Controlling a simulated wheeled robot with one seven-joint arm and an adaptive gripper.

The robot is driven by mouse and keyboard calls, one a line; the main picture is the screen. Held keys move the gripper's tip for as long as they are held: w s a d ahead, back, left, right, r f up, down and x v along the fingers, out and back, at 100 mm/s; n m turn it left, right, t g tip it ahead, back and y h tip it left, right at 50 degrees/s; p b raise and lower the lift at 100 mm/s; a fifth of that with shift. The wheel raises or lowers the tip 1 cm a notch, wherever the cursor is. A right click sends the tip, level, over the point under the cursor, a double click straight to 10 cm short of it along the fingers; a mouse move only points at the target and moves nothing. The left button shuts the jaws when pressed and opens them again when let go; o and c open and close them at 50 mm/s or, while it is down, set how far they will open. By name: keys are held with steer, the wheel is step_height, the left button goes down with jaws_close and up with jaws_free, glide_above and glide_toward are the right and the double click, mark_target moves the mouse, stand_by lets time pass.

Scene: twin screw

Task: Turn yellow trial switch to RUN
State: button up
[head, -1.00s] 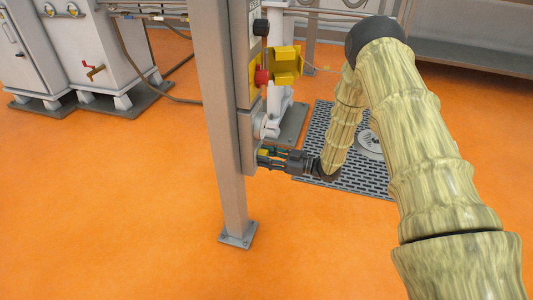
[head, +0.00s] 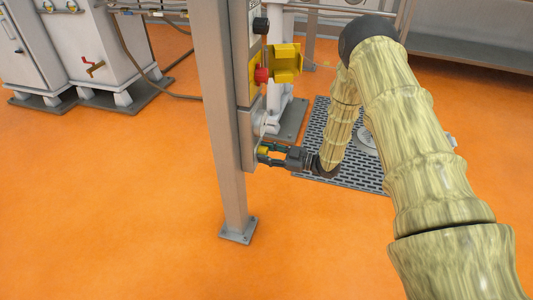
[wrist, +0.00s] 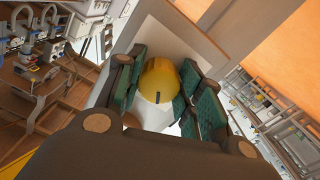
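The yellow switch (wrist: 158,82) is a round knob with a short black mark, seen between my fingers in the wrist view. In the head view its small yellow part (head: 263,150) shows low on the post's side. My gripper (head: 268,153) is open at the knob, one finger above and one below it in the head view. In the wrist view the green finger pads stand on either side of the knob. I cannot tell whether either pad touches it. The switch's position labels are not readable.
A grey post (head: 225,130) carries the panel. Above the switch are a red button (head: 261,75) with a yellow guard (head: 287,62) and a black knob (head: 261,25). A floor grate (head: 325,165) lies behind my arm.

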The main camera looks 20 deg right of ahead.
steer(key=o, duration=0.4)
steer(key=v, duration=1.2)
steer(key=shift+f, duration=0.1)
